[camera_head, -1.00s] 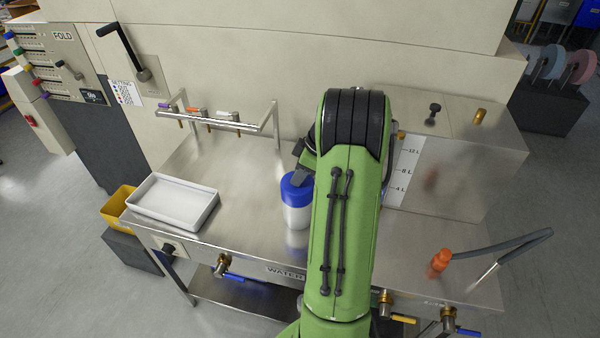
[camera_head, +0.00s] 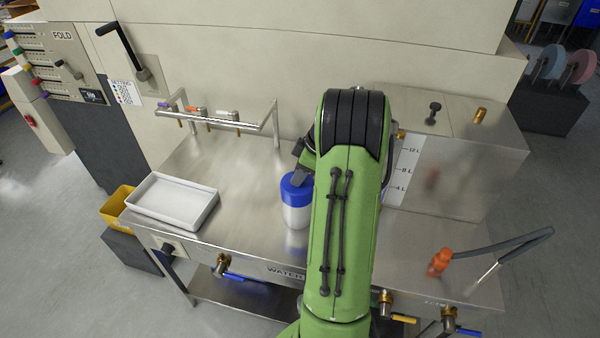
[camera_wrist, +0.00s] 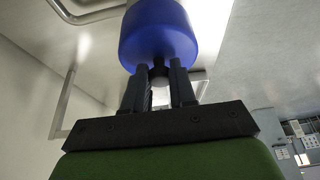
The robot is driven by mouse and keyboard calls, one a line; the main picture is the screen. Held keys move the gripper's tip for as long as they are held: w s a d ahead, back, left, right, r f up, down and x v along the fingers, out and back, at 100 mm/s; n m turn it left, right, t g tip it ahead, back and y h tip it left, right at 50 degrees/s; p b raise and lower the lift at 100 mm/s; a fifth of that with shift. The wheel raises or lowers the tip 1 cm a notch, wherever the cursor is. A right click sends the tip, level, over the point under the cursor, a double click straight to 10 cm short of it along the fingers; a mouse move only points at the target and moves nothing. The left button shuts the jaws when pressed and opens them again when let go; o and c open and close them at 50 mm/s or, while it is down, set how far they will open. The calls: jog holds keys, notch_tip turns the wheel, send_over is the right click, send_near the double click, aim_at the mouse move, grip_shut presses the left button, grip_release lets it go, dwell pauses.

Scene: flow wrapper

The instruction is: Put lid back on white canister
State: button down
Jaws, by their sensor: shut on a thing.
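The white canister (camera_head: 296,214) stands upright on the steel table, partly hidden behind my green arm. The blue lid (camera_head: 294,187) is at the canister's top, and no gap shows between them in the head view. In the wrist view the blue lid (camera_wrist: 158,36) fills the space just beyond the fingertips. My gripper (camera_wrist: 160,72) is shut on the lid's small knob, between the two dark fingers. In the head view my gripper (camera_head: 302,176) is mostly hidden behind the arm, at the lid. Whether the lid is fully seated cannot be told.
A white tray (camera_head: 142,193) sits on the table's left end, beside a yellow bin (camera_head: 117,207). A metal rack (camera_head: 245,127) with hanging tools stands at the back. A steel tank (camera_head: 460,160) is right of my arm.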

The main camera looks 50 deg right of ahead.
dwell(0.4)
jog(key=shift+c, duration=1.8)
grip_release()
jog(key=shift+r+p, duration=2.9)
jog(key=shift+r, duration=0.7)
jog(key=shift+f, duration=0.1)
grip_shut()
